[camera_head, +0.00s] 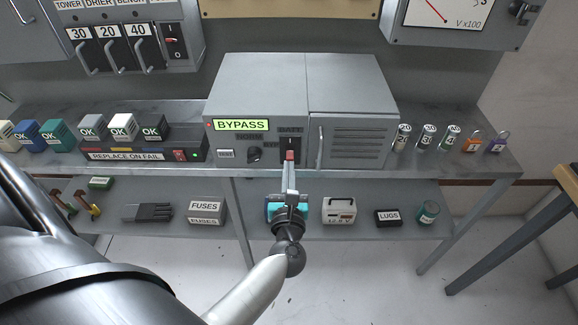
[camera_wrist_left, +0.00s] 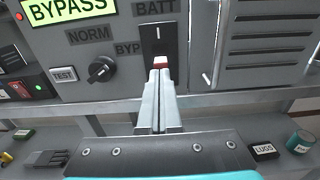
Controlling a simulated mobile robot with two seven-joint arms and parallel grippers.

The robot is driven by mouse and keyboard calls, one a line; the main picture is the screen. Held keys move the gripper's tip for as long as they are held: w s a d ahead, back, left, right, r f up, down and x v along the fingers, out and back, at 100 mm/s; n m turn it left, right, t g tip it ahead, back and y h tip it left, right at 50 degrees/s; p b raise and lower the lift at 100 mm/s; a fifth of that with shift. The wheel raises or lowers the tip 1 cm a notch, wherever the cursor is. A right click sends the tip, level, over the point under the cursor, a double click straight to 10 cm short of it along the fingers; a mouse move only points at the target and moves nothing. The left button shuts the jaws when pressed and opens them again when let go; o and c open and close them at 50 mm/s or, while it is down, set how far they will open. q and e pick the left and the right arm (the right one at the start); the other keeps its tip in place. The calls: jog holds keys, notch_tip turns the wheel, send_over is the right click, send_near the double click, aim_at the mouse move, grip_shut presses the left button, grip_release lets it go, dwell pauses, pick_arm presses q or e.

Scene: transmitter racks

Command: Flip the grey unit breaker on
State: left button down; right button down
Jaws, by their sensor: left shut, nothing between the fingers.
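The grey unit (camera_head: 255,88) stands on the bench with a lit green BYPASS display (camera_head: 241,125) on its front. Its breaker (camera_head: 290,144) is a black plate under the BATT label, with a white "I" mark near its top in the left wrist view (camera_wrist_left: 158,35). A red and white lever (camera_wrist_left: 160,62) shows at the plate's lower part. My left gripper (camera_head: 289,164) is shut and empty, its fingertips (camera_wrist_left: 160,74) right at or just below the lever. I cannot tell if they touch it. The fingers hide the plate's lower end. My right gripper is not in view.
A black rotary knob (camera_wrist_left: 101,69) and a TEST button (camera_wrist_left: 63,74) sit left of the breaker. A vertical door handle (camera_head: 320,146) is close on its right. A fuse tester block (camera_head: 145,143) stands left, and several glass cylinders (camera_head: 428,136) right.

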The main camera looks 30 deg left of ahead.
pick_arm(q)
jog(key=shift+r+g+h+p, duration=0.3)
jog(key=shift+g+p, duration=0.2)
jog(key=shift+p, duration=0.65)
jog(key=v, duration=0.7)
jog(key=shift+s+d, duration=0.15)
jog(key=shift+s, duration=0.15)
